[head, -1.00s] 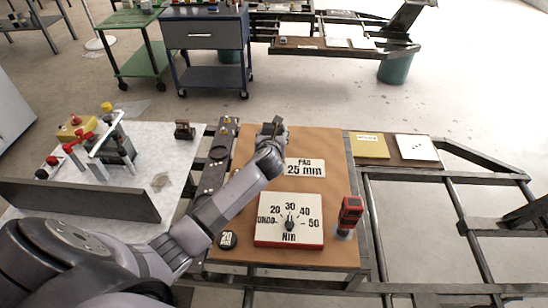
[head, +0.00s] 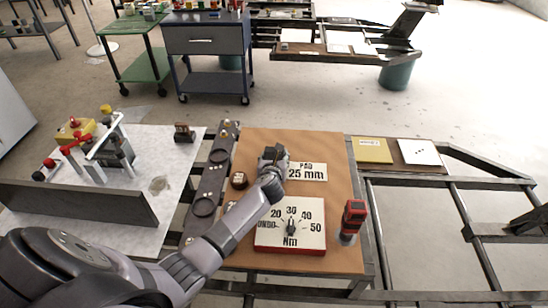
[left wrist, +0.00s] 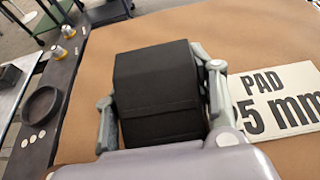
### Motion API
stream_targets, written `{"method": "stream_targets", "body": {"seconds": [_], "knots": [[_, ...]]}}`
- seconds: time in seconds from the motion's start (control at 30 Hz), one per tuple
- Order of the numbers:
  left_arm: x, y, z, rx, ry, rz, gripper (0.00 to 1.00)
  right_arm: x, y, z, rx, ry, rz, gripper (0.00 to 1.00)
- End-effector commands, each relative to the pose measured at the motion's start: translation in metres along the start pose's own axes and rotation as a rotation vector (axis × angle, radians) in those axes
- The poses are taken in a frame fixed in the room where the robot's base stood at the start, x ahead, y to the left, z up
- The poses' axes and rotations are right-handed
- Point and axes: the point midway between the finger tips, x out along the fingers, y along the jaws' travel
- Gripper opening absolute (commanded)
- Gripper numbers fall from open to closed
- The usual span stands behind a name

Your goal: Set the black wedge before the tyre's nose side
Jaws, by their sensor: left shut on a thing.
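My left gripper (head: 272,158) is above the brown board, left of the PAD 25 mm label. In the left wrist view its two fingers (left wrist: 160,100) are closed on the sides of a black block (left wrist: 158,85), which looks like the black wedge. Its slope is hard to make out, and whether it touches the board cannot be told. I cannot make out a tyre in either view. My right gripper is not in view.
A white table (head: 150,185) holds a red-handled fixture (head: 108,150).

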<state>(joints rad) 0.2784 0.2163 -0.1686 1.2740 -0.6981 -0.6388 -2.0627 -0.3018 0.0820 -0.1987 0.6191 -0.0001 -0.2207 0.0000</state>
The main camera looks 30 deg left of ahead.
Motion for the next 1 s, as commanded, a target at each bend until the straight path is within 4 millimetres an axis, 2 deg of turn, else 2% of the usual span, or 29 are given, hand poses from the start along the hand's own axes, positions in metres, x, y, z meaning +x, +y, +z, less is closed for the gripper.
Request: {"method": "stream_targets", "body": {"seconds": [0.33, 0.67, 0.87, 1.0], "knots": [[0.000, 0.000, -0.001, 0.001, 0.000, 0.000, 0.71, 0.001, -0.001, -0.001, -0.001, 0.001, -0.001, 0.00], [-0.001, 0.000, 0.002, 0.000, -0.001, 0.000, 0.71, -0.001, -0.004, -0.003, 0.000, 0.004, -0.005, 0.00], [-0.025, 0.000, 0.003, 0.002, -0.001, -0.001, 0.71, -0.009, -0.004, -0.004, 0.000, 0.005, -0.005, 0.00], [-0.056, 0.000, 0.002, 0.002, 0.000, -0.002, 0.71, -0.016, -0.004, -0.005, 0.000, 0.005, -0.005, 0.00]]}}
